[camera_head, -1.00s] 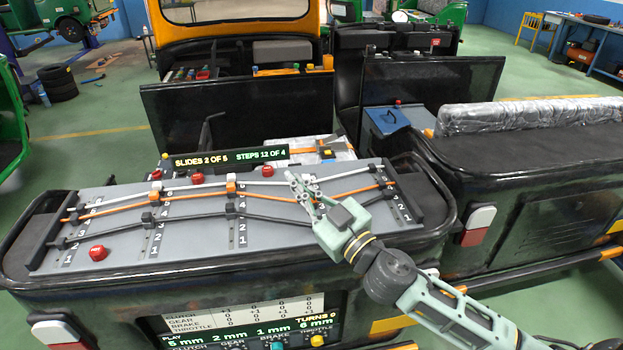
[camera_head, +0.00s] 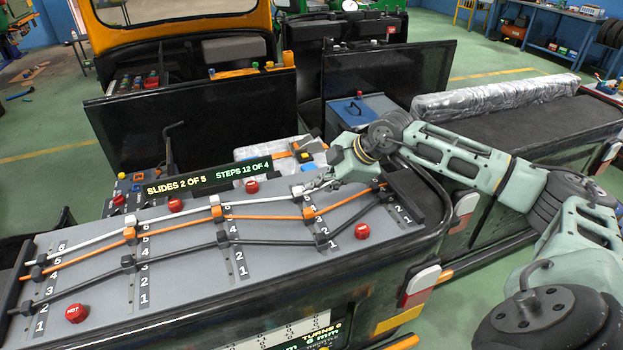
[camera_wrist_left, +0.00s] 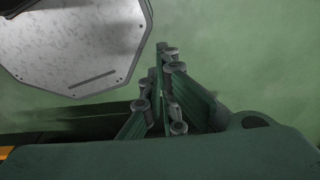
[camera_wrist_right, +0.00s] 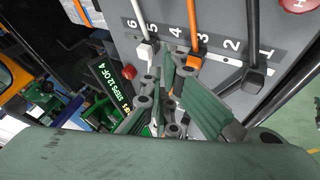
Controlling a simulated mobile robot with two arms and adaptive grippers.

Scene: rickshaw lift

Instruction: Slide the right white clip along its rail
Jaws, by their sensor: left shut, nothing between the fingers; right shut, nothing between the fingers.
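The right white clip (camera_head: 297,190) sits on the white cable near the top of the right numbered rail. In the right wrist view the white clip (camera_wrist_right: 145,49) is beside the numbers 5 and 6. On the same rail are an orange clip (camera_wrist_right: 193,61) and a black clip (camera_wrist_right: 253,82). My right gripper (camera_head: 318,184) is shut and empty, just right of the white clip. In the right wrist view its fingertips (camera_wrist_right: 179,58) lie between the white and orange clips; contact is unclear. My left gripper (camera_wrist_left: 162,50) is shut and empty, seen only in its wrist view over green floor.
The grey board (camera_head: 185,270) carries white, orange and black cables across several rails. Red buttons (camera_head: 361,231) stand on it. A display sign (camera_head: 207,178) reading "SLIDES 2 OF 5, STEPS 12 OF 4" stands along its far edge. Black panels rise behind.

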